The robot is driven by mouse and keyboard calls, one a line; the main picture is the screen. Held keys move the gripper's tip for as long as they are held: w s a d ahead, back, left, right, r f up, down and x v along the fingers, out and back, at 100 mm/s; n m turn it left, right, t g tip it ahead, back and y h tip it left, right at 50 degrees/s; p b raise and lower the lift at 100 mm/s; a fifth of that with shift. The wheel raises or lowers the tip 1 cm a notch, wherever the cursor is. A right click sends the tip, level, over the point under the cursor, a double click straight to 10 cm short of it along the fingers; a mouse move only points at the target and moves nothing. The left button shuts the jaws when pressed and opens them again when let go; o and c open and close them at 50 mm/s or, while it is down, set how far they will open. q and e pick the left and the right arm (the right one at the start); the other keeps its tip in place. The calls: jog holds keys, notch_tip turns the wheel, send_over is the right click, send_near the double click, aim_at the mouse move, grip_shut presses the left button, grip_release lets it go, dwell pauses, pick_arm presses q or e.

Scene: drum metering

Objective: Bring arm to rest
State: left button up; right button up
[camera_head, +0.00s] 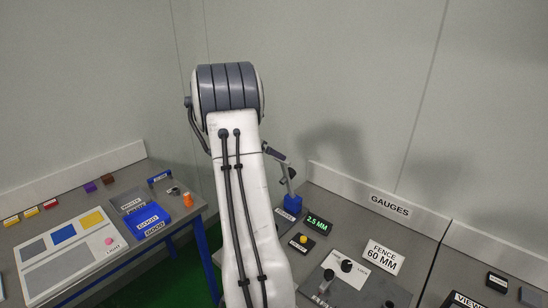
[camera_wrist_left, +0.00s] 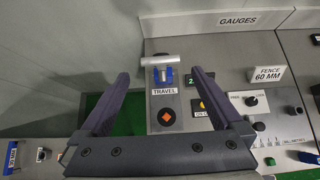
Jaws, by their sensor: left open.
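My arm (camera_head: 240,190) rises through the middle of the head view, white with dark cables and a grey ribbed joint on top. Beyond the fingertips a lever with a light crossbar (camera_wrist_left: 170,61) stands on a blue base (camera_wrist_left: 165,77), near a TRAVEL label. The lever also shows in the head view (camera_head: 289,180), tilted, just right of my arm. My right gripper is not in view.
The gauges bench (camera_head: 335,208) holds a green 2.5 MM display (camera_head: 318,224), a yellow button (camera_head: 301,241), a FENCE 60 MM sign (camera_head: 384,257) and knobs. Walls stand behind.

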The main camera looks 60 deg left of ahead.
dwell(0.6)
pick_arm(q)
jog(key=w+d+m+g+h+b, duration=0.1)
jog(key=w+d+m+h, duration=0.3)
jog(key=d, duration=0.7)
jog(key=w+d+f+m+g, duration=0.1)
jog(key=w+d+m, duration=0.2)
jog(key=d+m, duration=0.5)
jog(key=w+d+m+g+h+b, duration=0.1)
jog(key=w+d+m+h, duration=0.15)
jog(key=d, duration=1.05)
jog(key=s+d+f+m+g+b, duration=0.1)
jog(key=s+d+m+g, duration=0.15)
jog(key=d+m, duration=0.45)
jog(key=s+d+f+m+g+b, duration=0.1)
jog(key=s+d+m, duration=0.25)
jog(key=d, duration=0.75)
jog(key=s+d+f+m+g+y, duration=0.1)
jog(key=s+d+m, duration=0.2)
jog(key=s+m, duration=0.4)
jog(key=s+d+f+m+g+y+b, duration=0.1)
jog(key=s+d+f+m, duration=0.1)
jog(key=s+d+m, duration=0.2)
jog(key=s+d+f+m+g+y+b, duration=0.1)
jog(key=s+d+m, duration=0.2)
jog(key=s+m, duration=0.7)
jog(key=shift+s+d+f, duration=0.3)
jog(key=shift+s+f, duration=0.05)
jog(key=shift+s, duration=0.25)
